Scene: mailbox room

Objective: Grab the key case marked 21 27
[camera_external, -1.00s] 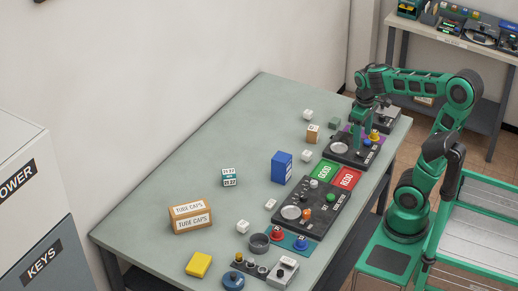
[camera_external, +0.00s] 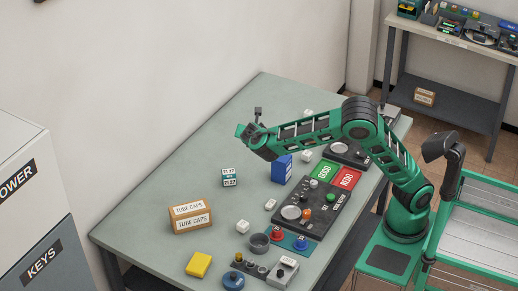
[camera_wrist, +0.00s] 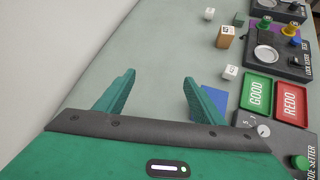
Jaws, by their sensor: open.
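The key case (camera_external: 229,178) is a small white and teal block standing on the table, with a marking that seems to read 21 27. My gripper (camera_external: 246,131) is above the table, higher in the picture than the key case and a little to its right, apart from it. In the wrist view my gripper (camera_wrist: 159,78) has its two teal fingers spread, with only bare table between them. The key case does not show in the wrist view.
A blue box (camera_external: 281,167) stands right of the key case, and shows partly behind a finger in the wrist view (camera_wrist: 214,100). A tube caps box (camera_external: 190,217) stands lower left. Black consoles (camera_external: 310,207) line the right edge. The table by the wall is clear.

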